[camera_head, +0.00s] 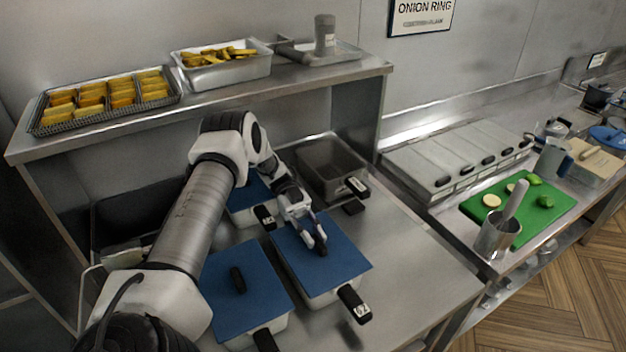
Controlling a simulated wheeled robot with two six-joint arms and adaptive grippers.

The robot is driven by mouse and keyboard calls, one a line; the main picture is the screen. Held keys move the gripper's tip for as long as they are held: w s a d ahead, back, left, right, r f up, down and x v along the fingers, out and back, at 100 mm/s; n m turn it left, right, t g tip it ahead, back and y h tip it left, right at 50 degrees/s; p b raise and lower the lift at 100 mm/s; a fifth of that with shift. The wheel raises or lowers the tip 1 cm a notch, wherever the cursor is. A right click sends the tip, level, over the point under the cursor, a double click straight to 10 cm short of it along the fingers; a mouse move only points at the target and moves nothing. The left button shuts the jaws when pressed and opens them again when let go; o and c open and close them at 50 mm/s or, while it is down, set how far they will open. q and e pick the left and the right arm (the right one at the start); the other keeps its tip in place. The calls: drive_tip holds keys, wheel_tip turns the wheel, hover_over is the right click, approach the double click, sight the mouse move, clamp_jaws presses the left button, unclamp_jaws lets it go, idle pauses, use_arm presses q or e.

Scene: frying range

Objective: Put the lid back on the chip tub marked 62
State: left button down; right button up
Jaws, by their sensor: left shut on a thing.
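My left gripper (318,246) is shut on the small dark knob of a blue lid (340,262). This lid lies over the front right tub (322,299), whose pale side shows below it; I cannot tell whether it is fully seated. The tub has a black handle with a white tag (354,303); its number is too small to read surely. Behind it, an open grey metal tub (330,168) without a lid also has a tagged handle (357,187). My right gripper is not in view.
Another blue-lidded tub (235,305) stands front left, and one more blue lid (247,196) shows partly behind my arm. A shelf (290,80) with food trays overhangs the back. Bare steel counter (415,265) lies to the right, then a green board (520,220).

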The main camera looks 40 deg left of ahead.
use_arm(q)
drive_tip(key=c, duration=1)
unclamp_jaws()
drive_tip(key=shift+f, duration=0.1)
